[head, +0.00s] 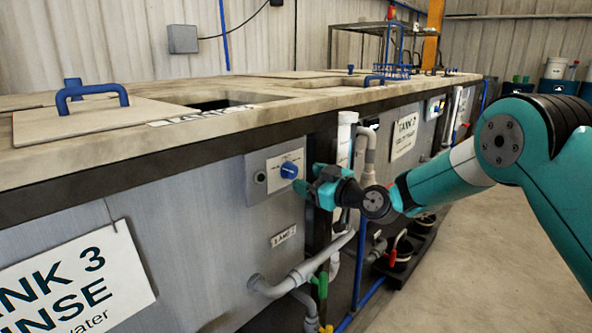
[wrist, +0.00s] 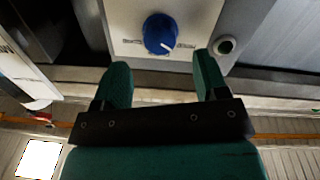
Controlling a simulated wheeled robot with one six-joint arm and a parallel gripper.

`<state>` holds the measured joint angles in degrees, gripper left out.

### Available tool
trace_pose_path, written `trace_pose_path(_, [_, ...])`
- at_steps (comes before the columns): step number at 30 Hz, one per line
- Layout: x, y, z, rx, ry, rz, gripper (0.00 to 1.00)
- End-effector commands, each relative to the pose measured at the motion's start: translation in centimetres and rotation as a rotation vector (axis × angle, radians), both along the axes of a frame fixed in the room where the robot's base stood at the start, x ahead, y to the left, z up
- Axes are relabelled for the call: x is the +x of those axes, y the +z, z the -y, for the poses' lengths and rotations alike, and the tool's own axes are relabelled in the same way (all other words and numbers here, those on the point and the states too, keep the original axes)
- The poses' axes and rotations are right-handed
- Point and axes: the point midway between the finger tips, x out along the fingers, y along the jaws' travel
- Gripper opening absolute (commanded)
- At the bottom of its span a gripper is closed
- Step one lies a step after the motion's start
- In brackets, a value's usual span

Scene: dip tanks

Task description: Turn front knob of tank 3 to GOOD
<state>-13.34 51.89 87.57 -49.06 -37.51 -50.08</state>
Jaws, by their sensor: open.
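The blue front knob (head: 289,170) sits on a pale control panel (head: 254,165) on the grey front of tank 3. In the wrist view the knob (wrist: 158,29) has a white pointer mark at its lower right, with small labels to either side, too blurred to read. My gripper (head: 306,188) is just right of the knob in the head view. In the wrist view my gripper (wrist: 161,72) is open and empty, its green fingers apart and short of the knob. The tank 3 sign (head: 75,285) hangs at lower left.
A round dark-ringed fitting (wrist: 224,45) sits beside the knob. Below and right of the panel run grey pipes (head: 300,275) with a green valve handle (head: 322,285). The tank's stone top edge (head: 200,150) overhangs above. The floor (head: 480,270) at right looks clear.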

Motion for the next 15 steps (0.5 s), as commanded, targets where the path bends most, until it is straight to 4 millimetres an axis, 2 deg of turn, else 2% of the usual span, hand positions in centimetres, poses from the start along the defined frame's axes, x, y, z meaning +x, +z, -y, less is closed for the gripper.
trace_pose_path(3, [1.4, 0.1, -1.9, 0.001, 0.001, 0.002, 0.67])
trace_pose_path(6, [2.3, 0.0, -2.7, -0.001, 0.001, 0.001, 0.67])
trace_pose_path(15, [3.2, -0.1, -3.8, 0.001, 0.0, -0.002, 0.67])
